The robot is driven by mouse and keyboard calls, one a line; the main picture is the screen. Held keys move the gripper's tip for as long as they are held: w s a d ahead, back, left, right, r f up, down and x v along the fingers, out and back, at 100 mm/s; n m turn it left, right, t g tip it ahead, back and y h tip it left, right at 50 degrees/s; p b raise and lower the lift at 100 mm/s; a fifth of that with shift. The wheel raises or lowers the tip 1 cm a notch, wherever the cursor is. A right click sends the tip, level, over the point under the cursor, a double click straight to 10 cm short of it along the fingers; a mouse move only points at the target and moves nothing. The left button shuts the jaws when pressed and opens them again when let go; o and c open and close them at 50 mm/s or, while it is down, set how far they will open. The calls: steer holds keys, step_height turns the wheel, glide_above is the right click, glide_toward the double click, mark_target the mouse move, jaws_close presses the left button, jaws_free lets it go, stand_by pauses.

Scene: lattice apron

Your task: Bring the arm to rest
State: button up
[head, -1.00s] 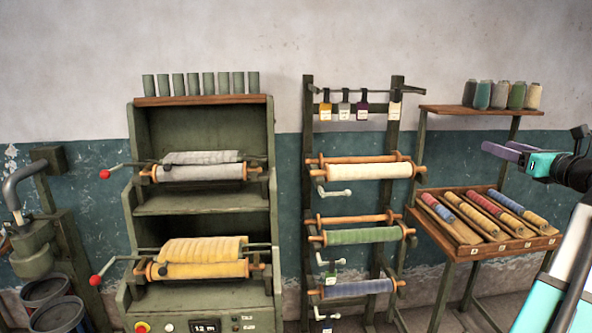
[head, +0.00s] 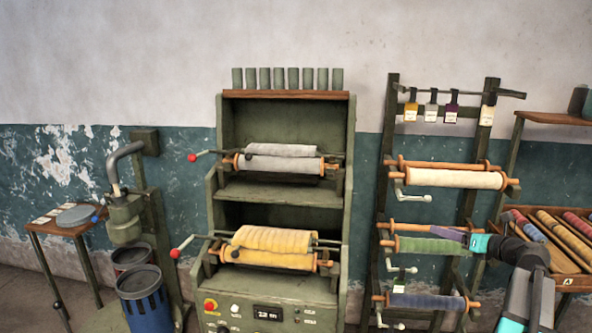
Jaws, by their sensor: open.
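My arm comes up from the bottom right corner and bends at a dark joint behind the gripper.
A green machine (head: 228,145) with grey (head: 280,164) and yellow (head: 262,258) rolls stands in the middle. The rack also holds cream (head: 455,178) and blue (head: 425,301) rolls. A spool tray (head: 575,283) is at right. A press (head: 125,215), bins (head: 145,300) and small table (head: 50,228) stand left.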

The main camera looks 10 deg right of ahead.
steer(key=w+a+f+n+g+y, duration=0.1)
steer(key=w+a+f+n+g, duration=0.1)
steer(key=a+f, duration=0.85)
steer(key=w+a+f+n+g+y, duration=0.2)
steer(key=a+f, duration=0.8)
steer(key=f, duration=0.2)
steer(key=s+a+f+n+g+b, duration=0.1)
steer(key=s+a+f+n+g, duration=0.25)
steer(key=a+f, duration=0.6)
steer(key=s+a+f+n+g+b, duration=0.1)
steer(key=s+a+f+n+g, duration=0.2)
steer(key=a+f, duration=0.65)
steer(key=s+a+f+n+g+h, duration=0.1)
steer(key=s+a+f+n+g, duration=0.25)
steer(key=s+a+f, duration=0.45)
steer(key=s+a+f+n+g, duration=0.3)
steer(key=s+f+n, duration=0.2)
steer(key=s+f, duration=0.7)
steer(key=s+d+f+n+g+h, duration=0.1)
steer(key=s+f+n+g+h, duration=0.15)
steer(key=s+n, duration=0.7)
steer(key=s+d+r+n+h, duration=0.1)
steer(key=s+d+n+h, duration=0.2)
steer(key=s+d+n, duration=0.4)
steer(key=shift+s+n+g, duration=0.45)
steer(key=shift+n, duration=0.2)
